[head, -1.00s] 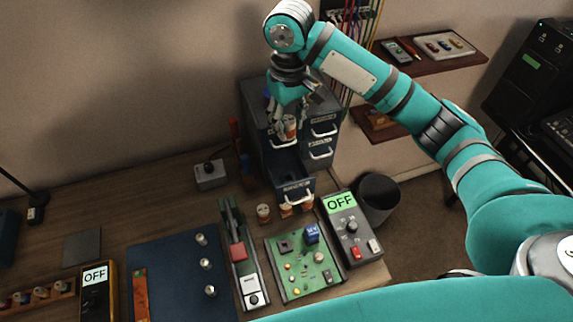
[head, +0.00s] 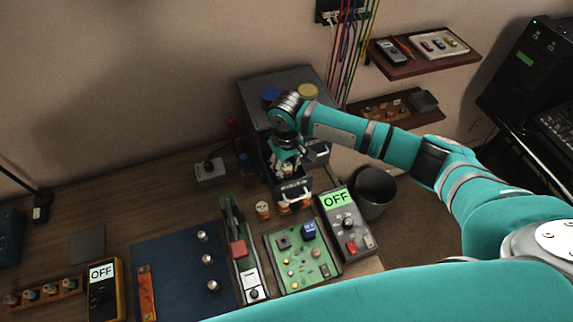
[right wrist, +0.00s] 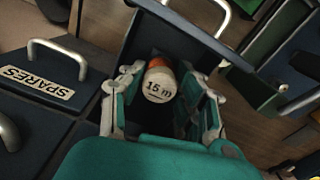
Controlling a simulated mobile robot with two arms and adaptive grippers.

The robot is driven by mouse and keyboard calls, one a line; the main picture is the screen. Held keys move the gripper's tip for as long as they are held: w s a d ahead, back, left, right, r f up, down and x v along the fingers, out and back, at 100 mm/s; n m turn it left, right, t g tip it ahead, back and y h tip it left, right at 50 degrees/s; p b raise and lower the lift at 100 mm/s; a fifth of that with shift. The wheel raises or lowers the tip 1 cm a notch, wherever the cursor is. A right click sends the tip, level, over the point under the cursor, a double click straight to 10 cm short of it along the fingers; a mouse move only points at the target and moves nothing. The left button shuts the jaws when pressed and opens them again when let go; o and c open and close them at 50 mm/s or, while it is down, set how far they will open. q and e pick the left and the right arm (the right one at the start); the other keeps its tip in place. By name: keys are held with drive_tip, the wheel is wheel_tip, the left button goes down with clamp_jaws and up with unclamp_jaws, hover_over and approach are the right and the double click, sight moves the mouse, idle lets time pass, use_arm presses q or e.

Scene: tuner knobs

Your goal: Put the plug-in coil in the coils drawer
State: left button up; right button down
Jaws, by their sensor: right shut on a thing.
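The plug-in coil (right wrist: 160,84), white-topped with an orange body and marked "15 m", is between the fingers of my right gripper (right wrist: 163,92) in the right wrist view. In the head view my right gripper (head: 287,164) is at the small drawer cabinet (head: 252,108), over the open drawer (head: 295,190). The coil is inside the open drawer's walls in the right wrist view; whether it touches the bottom I cannot tell. The drawer's label is not readable. My left gripper is not in view.
More coils (head: 263,210) stand on the bench in front of the drawer. A green circuit board (head: 300,262) and a grey meter reading OFF (head: 343,222) are close by. A drawer marked SPARES (right wrist: 40,86) is beside the open one. A dark bin (head: 374,190) stands right.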

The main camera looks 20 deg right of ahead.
sight(286, 166)
drive_tip(key=c, duration=1.2)
unclamp_jaws()
drive_tip(key=shift+f, duration=0.15)
drive_tip(key=shift+r+b, duration=1.5)
drive_tip(key=shift+r, duration=4.65)
